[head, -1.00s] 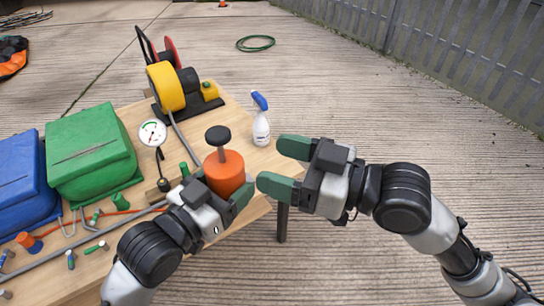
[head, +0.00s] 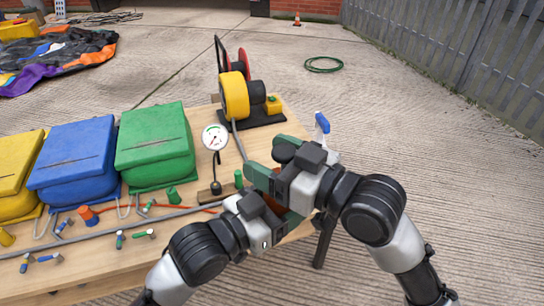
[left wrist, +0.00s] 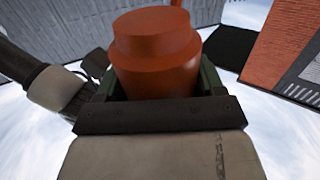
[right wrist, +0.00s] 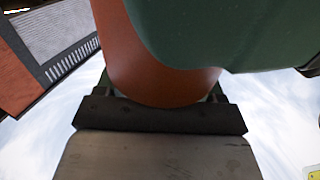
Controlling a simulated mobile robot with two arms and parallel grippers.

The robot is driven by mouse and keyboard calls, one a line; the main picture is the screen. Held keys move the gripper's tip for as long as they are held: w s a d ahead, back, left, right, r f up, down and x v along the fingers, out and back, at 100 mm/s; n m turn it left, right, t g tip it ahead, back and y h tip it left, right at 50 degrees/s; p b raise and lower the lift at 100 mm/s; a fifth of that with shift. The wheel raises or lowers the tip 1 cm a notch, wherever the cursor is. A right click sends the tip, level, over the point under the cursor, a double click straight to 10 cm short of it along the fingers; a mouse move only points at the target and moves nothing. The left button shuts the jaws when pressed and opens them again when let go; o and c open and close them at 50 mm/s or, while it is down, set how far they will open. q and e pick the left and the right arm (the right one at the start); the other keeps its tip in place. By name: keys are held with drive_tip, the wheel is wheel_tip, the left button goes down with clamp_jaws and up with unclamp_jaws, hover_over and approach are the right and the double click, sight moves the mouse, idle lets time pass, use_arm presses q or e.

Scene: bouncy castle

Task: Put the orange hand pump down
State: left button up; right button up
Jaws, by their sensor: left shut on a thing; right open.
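The orange hand pump (left wrist: 158,55) is held in my left gripper (head: 270,212), whose fingers are shut on its round body. In the head view my two grippers hide most of the pump near the right end of the wooden table (head: 215,262). My right gripper (head: 268,160) is open, with its fingers reaching around the pump from the right. In the right wrist view the orange body (right wrist: 150,75) is close between its jaws, and a green finger covers part of it. I cannot tell whether the pump's base touches the table.
Green (head: 155,145), blue (head: 75,155) and yellow (head: 15,165) boxes stand left on the table. A blue-topped spray bottle (head: 322,123) is just behind my right gripper. Small tools lie in front.

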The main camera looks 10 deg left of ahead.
drive_tip(key=c, duration=1.1)
use_arm(q)
drive_tip(key=o, duration=0.8)
use_arm(e)
clamp_jaws()
use_arm(q)
drive_tip(key=o, duration=0.5)
drive_tip(key=shift+c, duration=0.2)
drive_tip(key=shift+d, duration=0.1)
drive_tip(key=shift+f, duration=0.1)
